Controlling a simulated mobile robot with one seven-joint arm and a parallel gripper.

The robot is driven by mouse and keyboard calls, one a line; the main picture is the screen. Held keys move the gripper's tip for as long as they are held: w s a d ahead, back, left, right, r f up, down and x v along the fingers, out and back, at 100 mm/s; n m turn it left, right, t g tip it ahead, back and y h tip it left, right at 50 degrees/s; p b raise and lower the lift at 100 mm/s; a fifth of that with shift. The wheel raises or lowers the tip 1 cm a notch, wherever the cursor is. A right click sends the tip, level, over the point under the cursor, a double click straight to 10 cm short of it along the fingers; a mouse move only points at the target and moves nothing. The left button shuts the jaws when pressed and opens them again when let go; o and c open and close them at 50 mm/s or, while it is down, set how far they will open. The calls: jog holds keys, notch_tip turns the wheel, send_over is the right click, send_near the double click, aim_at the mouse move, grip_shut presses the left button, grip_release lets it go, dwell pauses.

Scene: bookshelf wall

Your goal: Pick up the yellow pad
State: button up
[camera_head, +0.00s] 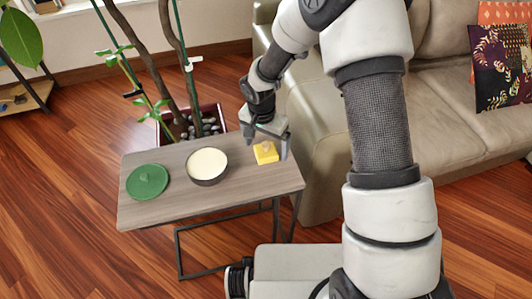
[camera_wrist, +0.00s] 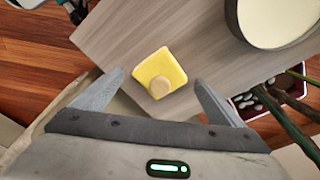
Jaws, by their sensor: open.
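The yellow pad (camera_head: 266,153) lies on the right end of the small side table (camera_head: 232,183). My gripper (camera_head: 268,146) is over that end of the table, above the pad. In the wrist view my gripper (camera_wrist: 158,80) has its two fingers spread wide, with the pad between and just beyond the tips. The fingers do not touch the pad.
A dark bowl with cream contents (camera_head: 207,166) stands left of the pad. A green lid-like disc (camera_head: 148,181) lies further left. A potted plant (camera_head: 190,125) rises behind the table. A beige sofa (camera_head: 320,185) is close on the right.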

aim_at(266, 144)
jog(key=c, duration=1)
jog(key=shift+r, duration=0.1)
notch_tip(266, 144, up, 10)
jog(key=p, duration=0.2)
jog(key=shift+p, duration=0.3)
jog(key=shift+o, duration=1.4)
jog(key=shift+c, duration=1)
